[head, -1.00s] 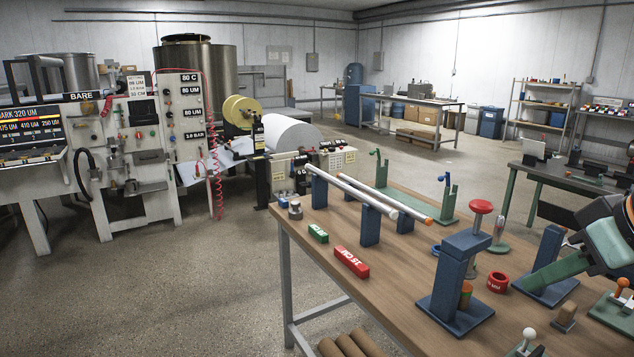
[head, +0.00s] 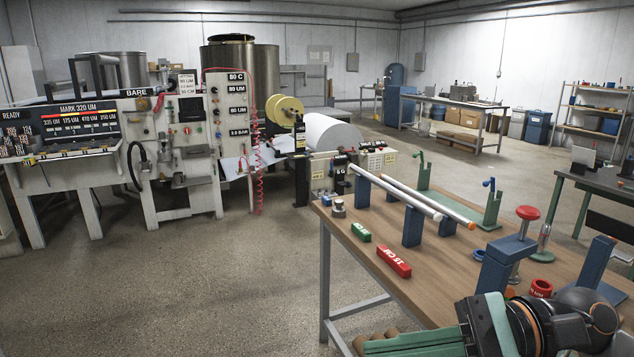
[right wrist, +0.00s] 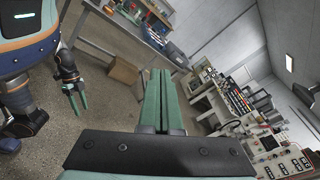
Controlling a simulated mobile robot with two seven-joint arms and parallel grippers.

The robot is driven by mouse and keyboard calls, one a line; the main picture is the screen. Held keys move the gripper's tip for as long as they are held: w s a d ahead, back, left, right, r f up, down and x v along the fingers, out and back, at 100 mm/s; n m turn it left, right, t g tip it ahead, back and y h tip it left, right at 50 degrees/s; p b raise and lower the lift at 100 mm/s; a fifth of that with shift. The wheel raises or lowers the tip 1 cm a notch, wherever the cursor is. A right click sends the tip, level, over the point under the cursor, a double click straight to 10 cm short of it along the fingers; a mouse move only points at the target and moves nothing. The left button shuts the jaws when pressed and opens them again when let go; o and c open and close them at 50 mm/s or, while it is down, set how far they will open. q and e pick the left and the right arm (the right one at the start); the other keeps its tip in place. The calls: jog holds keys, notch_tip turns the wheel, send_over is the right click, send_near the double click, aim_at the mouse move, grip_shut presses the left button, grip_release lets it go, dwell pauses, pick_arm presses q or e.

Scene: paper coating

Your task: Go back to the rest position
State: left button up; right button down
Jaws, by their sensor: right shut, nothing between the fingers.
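My right gripper (head: 385,350) is low at the bottom of the head view, in front of the wooden bench's near edge, its green fingers pointing left. In the right wrist view its fingers (right wrist: 160,100) lie side by side, shut, with nothing between them. My left gripper (right wrist: 77,103) shows small in the right wrist view, hanging below my arm beside my body. Its two green fingers look apart and empty. It is not in the head view.
The wooden bench (head: 450,283) carries a red block (head: 393,262), a green block (head: 360,232), rods on blue stands (head: 412,227) and a red-topped post (head: 527,213). The coating machine (head: 190,150) stands at left. Open floor (head: 200,280) lies between them.

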jog(key=w+d+f+m+t+y, duration=0.15)
jog(key=w+m+t+y, duration=0.5)
jog(key=m, duration=1.25)
jog(key=w+d+f+m+t+h+p, duration=0.1)
jog(key=w+d+f+m+t+h, duration=0.15)
jog(key=f+m+t+h, duration=0.7)
jog(key=w+d+f+m+t+h, duration=0.25)
jog(key=f+m+h, duration=0.3)
jog(key=m, duration=0.85)
jog(key=s+f+m+g+h, duration=0.2)
jog(key=s+f+m, duration=0.3)
jog(key=f, duration=0.4)
jog(key=s+d+f+m+g+h, duration=0.1)
jog(key=s+f+m+g, duration=0.3)
jog(key=f, duration=0.6)
jog(key=s+d+f+m+g+h+p, duration=0.1)
jog(key=s+f+m+g+h, duration=0.2)
jog(key=s+f+m, duration=0.5)
jog(key=shift+s+d+f, duration=0.15)
jog(key=shift+s+f, duration=0.5)
jog(key=shift+s, duration=0.05)
